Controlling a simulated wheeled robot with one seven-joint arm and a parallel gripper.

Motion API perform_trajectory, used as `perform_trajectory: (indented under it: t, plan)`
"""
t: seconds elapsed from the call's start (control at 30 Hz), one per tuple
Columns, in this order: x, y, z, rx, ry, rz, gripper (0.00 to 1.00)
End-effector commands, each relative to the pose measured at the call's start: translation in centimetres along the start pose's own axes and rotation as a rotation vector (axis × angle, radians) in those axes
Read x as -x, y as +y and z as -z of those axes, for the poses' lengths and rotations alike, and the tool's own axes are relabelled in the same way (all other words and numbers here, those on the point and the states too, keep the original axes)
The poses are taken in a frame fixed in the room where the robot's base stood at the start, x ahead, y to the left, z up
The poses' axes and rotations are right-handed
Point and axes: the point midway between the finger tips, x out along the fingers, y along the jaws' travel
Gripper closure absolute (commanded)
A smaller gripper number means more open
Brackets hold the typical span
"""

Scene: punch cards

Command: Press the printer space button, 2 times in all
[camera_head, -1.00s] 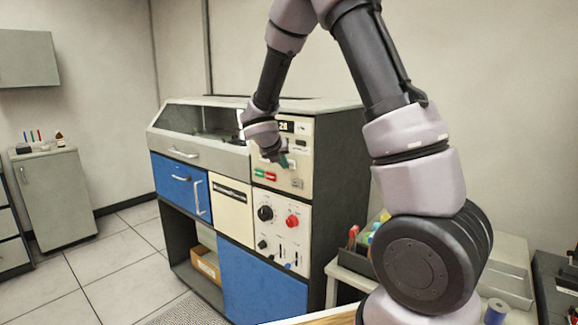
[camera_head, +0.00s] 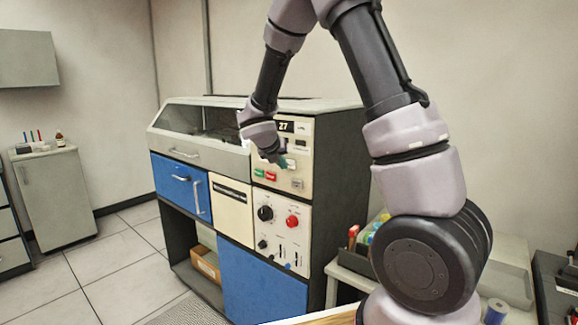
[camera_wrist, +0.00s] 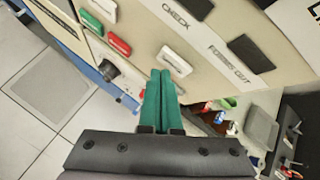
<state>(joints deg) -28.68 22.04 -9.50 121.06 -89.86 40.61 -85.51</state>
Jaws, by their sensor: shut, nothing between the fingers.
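The printer control panel (camera_head: 303,160) is cream, on the upper right of a large cabinet, with a small display (camera_head: 285,127) reading 27. A green button (camera_wrist: 92,23), a red button (camera_wrist: 118,44) and a white button (camera_wrist: 175,61) sit in a row in the wrist view. No space label is legible, so I cannot tell which button is space. My gripper (camera_wrist: 160,75) has green fingers, shut together and empty. The fingertips appear just below the white button in the wrist view; I cannot tell whether they touch it. In the head view, my gripper (camera_head: 284,161) is in front of the panel.
Dark lamps marked CHECK and FORMS OUT (camera_wrist: 250,53) are on the panel. Below it, another panel has a black knob (camera_head: 265,213), a red knob (camera_head: 292,221) and sliders. A side table with trays (camera_head: 510,275) stands at the right. Floor at left is clear.

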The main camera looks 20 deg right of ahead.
Motion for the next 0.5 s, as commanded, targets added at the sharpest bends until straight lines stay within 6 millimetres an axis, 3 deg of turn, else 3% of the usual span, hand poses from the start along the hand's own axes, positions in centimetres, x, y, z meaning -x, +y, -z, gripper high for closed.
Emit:
perform_trajectory:
  t: [0.5]
  plan:
    - [0.61,0.47,0.45,0.001,0.0,-0.001,1.0]
